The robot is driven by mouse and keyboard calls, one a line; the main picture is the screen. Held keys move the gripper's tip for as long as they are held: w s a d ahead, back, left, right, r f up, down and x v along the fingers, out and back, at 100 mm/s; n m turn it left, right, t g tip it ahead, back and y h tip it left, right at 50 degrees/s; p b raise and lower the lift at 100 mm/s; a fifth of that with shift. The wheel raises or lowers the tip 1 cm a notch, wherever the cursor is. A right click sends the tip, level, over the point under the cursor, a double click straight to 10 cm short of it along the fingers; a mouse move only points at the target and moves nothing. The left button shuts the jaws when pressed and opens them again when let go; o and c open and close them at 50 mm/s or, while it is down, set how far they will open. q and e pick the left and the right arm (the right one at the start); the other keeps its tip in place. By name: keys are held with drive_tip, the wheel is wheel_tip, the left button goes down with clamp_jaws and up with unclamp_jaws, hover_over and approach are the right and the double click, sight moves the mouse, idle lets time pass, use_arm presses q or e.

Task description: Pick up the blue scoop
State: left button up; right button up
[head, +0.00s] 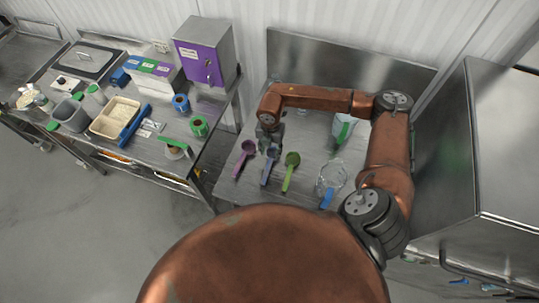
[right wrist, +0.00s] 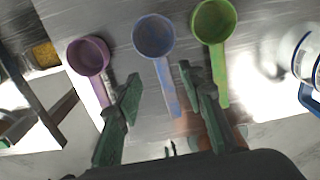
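The blue scoop (head: 270,160) lies on the steel table between a purple scoop (head: 245,156) and a green scoop (head: 290,168). My right gripper (head: 268,138) is over the bowl end of the blue scoop in the head view. In the right wrist view my right gripper (right wrist: 160,76) is open. The blue scoop (right wrist: 154,38) shows its bowl beyond the fingertips, and its handle runs back between the two fingers. The fingers stand apart with a gap on both sides of the handle. My left gripper is not in view.
A clear jug with a blue handle (head: 331,178) stands to the right of the scoops. Another container with green on it (head: 342,128) stands behind it. A side table at left holds a purple box (head: 203,58), a tray (head: 115,117) and tape rolls.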

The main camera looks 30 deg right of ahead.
sight(271, 160)
drive_tip(key=shift+w+f, duration=0.25)
drive_tip(key=shift+f, duration=0.7)
drive_tip(key=f+p, duration=0.1)
drive_tip(key=f, duration=0.1)
drive_tip(key=f+p, duration=0.1)
drive_tip(key=f, duration=0.2)
drive_tip(key=shift+s+d, duration=0.1)
drive_tip(key=shift+s, duration=0.1)
drive_tip(key=shift+f+p, duration=0.3)
drive_tip(key=shift+f, duration=0.2)
drive_tip(key=shift+c, duration=0.7)
drive_tip(key=c, duration=0.3)
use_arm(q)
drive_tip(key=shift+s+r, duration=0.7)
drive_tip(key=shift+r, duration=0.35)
use_arm(e)
clamp_jaws()
